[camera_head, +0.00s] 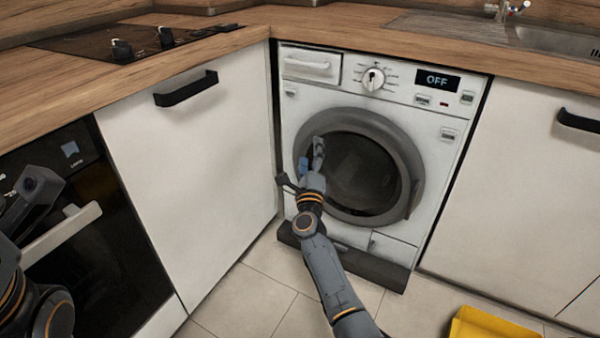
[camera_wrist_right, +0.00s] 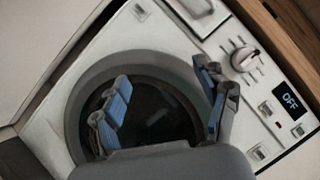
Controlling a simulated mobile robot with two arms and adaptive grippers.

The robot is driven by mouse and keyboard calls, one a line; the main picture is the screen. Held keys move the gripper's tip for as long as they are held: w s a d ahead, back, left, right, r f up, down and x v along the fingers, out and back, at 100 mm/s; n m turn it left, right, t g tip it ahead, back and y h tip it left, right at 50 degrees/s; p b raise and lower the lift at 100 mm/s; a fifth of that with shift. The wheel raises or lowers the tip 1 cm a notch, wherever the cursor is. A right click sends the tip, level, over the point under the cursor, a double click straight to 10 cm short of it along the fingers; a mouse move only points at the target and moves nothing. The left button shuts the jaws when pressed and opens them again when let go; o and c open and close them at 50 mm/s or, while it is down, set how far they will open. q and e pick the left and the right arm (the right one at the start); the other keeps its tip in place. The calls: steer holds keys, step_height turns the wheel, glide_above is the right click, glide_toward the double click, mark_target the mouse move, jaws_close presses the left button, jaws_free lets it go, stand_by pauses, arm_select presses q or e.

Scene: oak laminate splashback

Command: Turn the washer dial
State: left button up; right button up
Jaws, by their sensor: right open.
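The washer (camera_head: 437,214) is white with a grey round door, built in under the wooden counter. Its dial (camera_head: 373,79) is a round silver knob at the top of the front panel, left of the display (camera_head: 437,81), which reads OFF. My right gripper (camera_head: 312,150) is in front of the door's upper left, below and left of the dial and apart from it. In the right wrist view the gripper (camera_wrist_right: 163,95) is open and empty, with the dial (camera_wrist_right: 244,59) beyond its right finger. My left arm shows at the lower left edge; its fingers are not clear.
A detergent drawer (camera_head: 312,65) is left of the dial. White cabinet doors (camera_head: 185,150) stand on both sides, with black handles. An oven (camera_head: 85,230) is at the left. A yellow object (camera_head: 490,325) lies on the tiled floor at lower right.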

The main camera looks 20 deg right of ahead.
steer(key=s+a+f+n+g+y+p, duration=0.1)
steer(key=s+a+f+n+y+p, duration=0.1)
steer(key=a+f+n+y+p, duration=0.2)
step_height(320, 180, down, 4)
steer(key=n+p, duration=0.1)
steer(key=n, duration=0.2)
steer(key=shift+s, duration=0.3)
steer(key=shift+r, duration=0.1)
